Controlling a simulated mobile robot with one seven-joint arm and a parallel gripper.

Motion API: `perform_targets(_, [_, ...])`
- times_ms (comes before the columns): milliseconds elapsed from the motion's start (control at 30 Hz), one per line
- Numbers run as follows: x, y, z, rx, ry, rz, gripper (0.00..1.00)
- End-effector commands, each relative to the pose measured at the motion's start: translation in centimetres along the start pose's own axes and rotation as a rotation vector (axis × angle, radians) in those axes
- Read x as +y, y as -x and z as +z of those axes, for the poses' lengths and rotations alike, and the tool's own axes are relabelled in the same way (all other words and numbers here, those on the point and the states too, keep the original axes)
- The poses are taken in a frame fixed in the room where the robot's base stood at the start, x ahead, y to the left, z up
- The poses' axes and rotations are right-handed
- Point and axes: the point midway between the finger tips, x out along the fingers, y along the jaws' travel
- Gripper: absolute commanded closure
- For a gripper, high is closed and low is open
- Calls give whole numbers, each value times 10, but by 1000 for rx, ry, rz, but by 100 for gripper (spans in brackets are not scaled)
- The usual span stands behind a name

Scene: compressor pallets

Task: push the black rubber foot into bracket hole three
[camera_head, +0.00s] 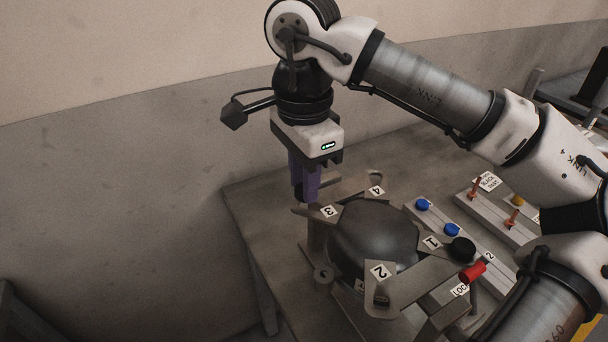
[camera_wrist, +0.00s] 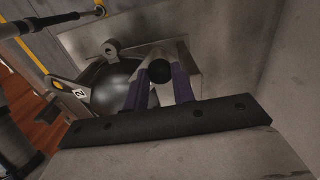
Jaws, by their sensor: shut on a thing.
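My gripper (camera_head: 300,192) points down, its purple fingers shut on a black rubber foot (camera_wrist: 159,70). The foot shows as a dark round end between the fingertips in the wrist view; in the head view the fingers mostly hide it. The gripper is over the outer end of the bracket arm labelled 3 (camera_head: 329,211). Hole three is hidden under the foot and fingers, and I cannot tell whether the foot touches it. The black domed compressor (camera_head: 372,238) stands amid the bracket arms, and also shows in the wrist view (camera_wrist: 112,88).
Bracket arm 2 (camera_head: 380,271) points to the front and arm 4 (camera_head: 375,190) to the back. A black round piece (camera_head: 461,249) sits at the end of arm 1. A red piece (camera_head: 472,272), blue caps (camera_head: 451,229) and a rail with orange pegs (camera_head: 514,219) lie to the right.

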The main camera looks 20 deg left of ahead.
Motion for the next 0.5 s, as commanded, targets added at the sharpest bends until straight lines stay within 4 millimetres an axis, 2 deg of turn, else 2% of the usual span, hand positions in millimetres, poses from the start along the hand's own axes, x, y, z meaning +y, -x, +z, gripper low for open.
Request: perform_targets(500, [0, -14, 0, 0, 0, 0, 100])
